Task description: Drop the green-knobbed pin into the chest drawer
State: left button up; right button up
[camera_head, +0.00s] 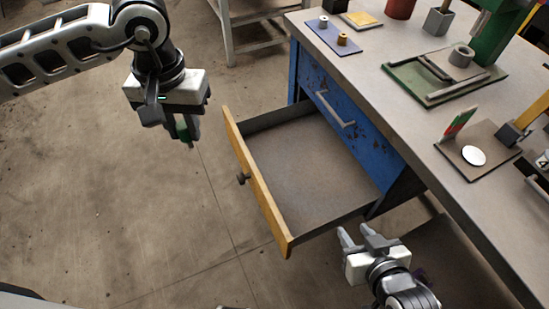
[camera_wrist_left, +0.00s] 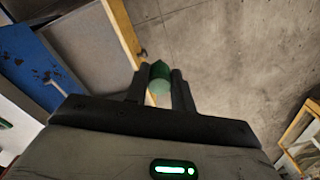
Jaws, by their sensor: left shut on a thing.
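My left gripper (camera_head: 182,138) is shut on the green-knobbed pin (camera_head: 182,129), held in the air to the left of the open drawer, outside its front panel. In the left wrist view the pin's green knob (camera_wrist_left: 159,72) sits between the two dark fingers (camera_wrist_left: 158,88); the rest of the pin is hard to make out. The chest drawer (camera_head: 262,190) is pulled out and its grey inside looks empty. It also shows in the left wrist view (camera_wrist_left: 122,30). My right gripper (camera_head: 358,236) is open and empty, near the drawer's front right corner.
The blue chest (camera_head: 345,115) stands under a grey workbench (camera_head: 445,185). The floor left of the drawer is clear.

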aim_at(293, 187)
jog(key=z, duration=3.05)
jog(key=k, duration=0.75)
jog(key=u, duration=1.65)
jog(key=i, duration=0.5)
jog(key=u, duration=0.05)
